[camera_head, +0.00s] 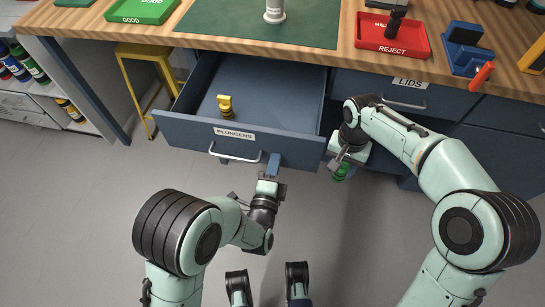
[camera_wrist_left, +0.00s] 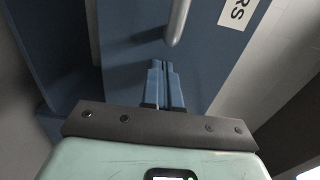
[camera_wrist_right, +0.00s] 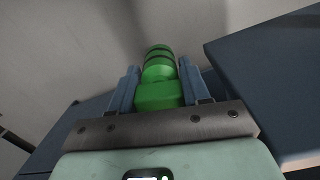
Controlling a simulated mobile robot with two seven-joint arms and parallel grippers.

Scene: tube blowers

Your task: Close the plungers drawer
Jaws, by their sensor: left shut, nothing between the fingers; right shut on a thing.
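The blue plungers drawer (camera_head: 177,129) is pulled out below the workbench, with a white label and a metal handle (camera_head: 235,157) on its front. A yellow plunger (camera_head: 225,105) stands inside it. My left gripper (camera_head: 274,165) is shut and empty, at the drawer front right of the handle; its closed fingers also show in the left wrist view (camera_wrist_left: 163,85), close to the front panel. My right gripper (camera_head: 340,165) is shut on a green plunger (camera_wrist_right: 159,80), low beside the drawer's right end. In the head view the green plunger (camera_head: 341,172) is partly hidden.
The lids drawer (camera_head: 440,102) to the right is shut. The wooden bench top (camera_head: 345,40) holds a green tray (camera_head: 142,10), a red reject tray (camera_head: 392,38) and a blue fixture (camera_head: 463,45). A yellow stool (camera_head: 140,50) stands left of the drawer. The floor in front is clear.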

